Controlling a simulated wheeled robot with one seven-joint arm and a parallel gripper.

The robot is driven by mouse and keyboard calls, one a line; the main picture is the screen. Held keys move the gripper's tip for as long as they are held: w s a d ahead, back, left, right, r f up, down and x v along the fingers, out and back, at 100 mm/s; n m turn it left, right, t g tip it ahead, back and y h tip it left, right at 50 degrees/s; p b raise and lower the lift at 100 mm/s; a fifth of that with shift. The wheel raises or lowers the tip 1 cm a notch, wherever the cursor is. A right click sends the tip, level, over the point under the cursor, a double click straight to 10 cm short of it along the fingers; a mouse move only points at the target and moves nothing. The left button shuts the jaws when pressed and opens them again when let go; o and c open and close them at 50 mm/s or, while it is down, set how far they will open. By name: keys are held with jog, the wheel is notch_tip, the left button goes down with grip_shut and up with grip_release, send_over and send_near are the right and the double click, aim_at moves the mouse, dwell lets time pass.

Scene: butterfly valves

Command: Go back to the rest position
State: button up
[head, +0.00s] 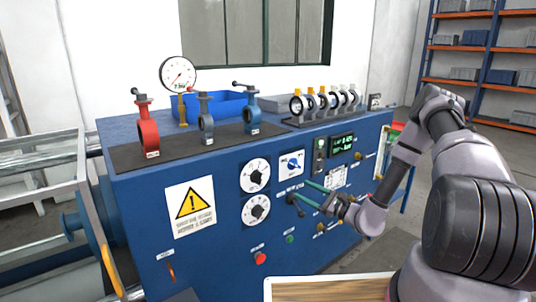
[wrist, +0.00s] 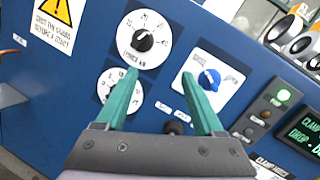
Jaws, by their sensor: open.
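My gripper (head: 310,194) is at the front panel of the blue machine (head: 217,260), right of the dials. In the wrist view its two green fingers (wrist: 160,100) are spread apart with nothing between them. Beyond them are an upper black dial (wrist: 143,40), a lower dial partly hidden by the left finger, and a blue selector knob (wrist: 209,80) beside the right finger. On the machine top stand a red butterfly valve (head: 146,125), a grey one (head: 206,118) and a blue one (head: 252,113). I cannot tell whether the fingers touch the panel.
A pressure gauge (head: 178,75) and a blue bin (head: 215,104) stand behind the valves. Several ring-shaped parts (head: 325,100) stand in a rack at the right. A wooden-topped surface (head: 330,290) is at the bottom. A glass-sided frame (head: 40,190) stands left, and shelves (head: 480,50) back right.

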jog(key=s+a+r+n+g+h, duration=0.1)
jog(key=s+r+n+g, duration=0.3)
jog(key=r, duration=0.3)
jog(key=s+a+r+n+g, duration=0.1)
jog(key=s+r+n+g, duration=0.35)
jog(key=r, duration=0.25)
jog(key=s+a+r+n+g+h, duration=0.1)
jog(key=s+a+r+n+g, duration=0.1)
jog(key=s+r+n+g, duration=0.4)
jog(key=s+d+r+n+t+h, duration=0.1)
jog(key=s+d+r+t+h, duration=0.4)
jog(key=r, duration=0.4)
jog(key=s+d+r+n+t+h, duration=0.1)
jog(key=s+d+r+t+h, duration=0.3)
jog(key=s+d+r+h, duration=0.2)
notch_tip(320, 180, up, 4)
jog(key=s+d, duration=0.2)
jog(key=shift+s+t, duration=0.35)
